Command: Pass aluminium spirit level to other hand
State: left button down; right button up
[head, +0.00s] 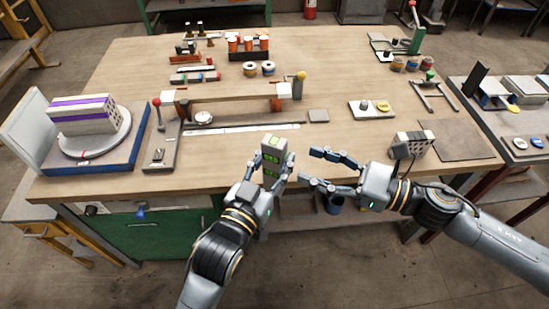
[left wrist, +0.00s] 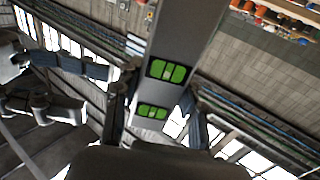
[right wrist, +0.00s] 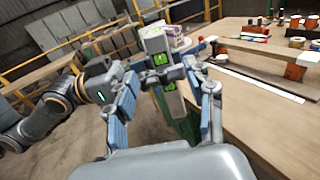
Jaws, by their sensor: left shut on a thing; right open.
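The aluminium spirit level (head: 273,148) is a grey bar with green vials, held roughly upright above the table's front edge. My left gripper (head: 272,168) is shut on it, one finger on each side. The left wrist view shows the level (left wrist: 185,40) between the left fingers, with two green vials facing the camera. My right gripper (head: 312,168) is open and empty just right of the level, its fingers pointing at it. In the right wrist view the level (right wrist: 162,68) appears between the open right fingers (right wrist: 165,75); how far beyond their tips is hard to tell.
The wooden table (head: 330,75) carries a raised bridge piece (head: 225,93) behind the level. A hollow brick on a round stand (head: 95,145) is at left. A grey perforated block (head: 412,144) stands near my right wrist.

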jog(key=w+d+f+m+t+h, duration=0.6)
jog(key=w+d+f+m, duration=0.2)
jog(key=d+f+m, duration=0.55)
jog(key=s+d+f+m+g+h, duration=0.1)
jog(key=d+f+m+h, duration=0.3)
jog(key=f+m, duration=0.45)
jog(key=s+d+f+m+h, duration=0.1)
jog(key=d+f+m+h, duration=0.35)
jog(key=f, duration=0.75)
jog(key=s+f+m+g+h, duration=0.2)
jog(key=s+f+m+g, duration=0.4)
jog(key=s+f+m, duration=1)
jog(key=s+a+f+m+g, duration=0.1)
jog(key=s+a+f+g, duration=0.1)
jog(key=s, duration=0.5)
jog(key=s+a+f+m+g, duration=0.1)
jog(key=s+a+f+g, duration=0.1)
jog(key=s+f, duration=0.5)
jog(key=s+a+f+m+g, duration=0.1)
jog(key=s+a+f, duration=0.3)
jog(key=s, duration=0.5)
jog(key=shift+s+a+f+m+g, duration=0.25)
jog(key=shift+a+f+m+g, duration=0.05)
jog(key=shift+f+m+g, duration=0.15)
jog(key=shift+w+r, duration=0.1)
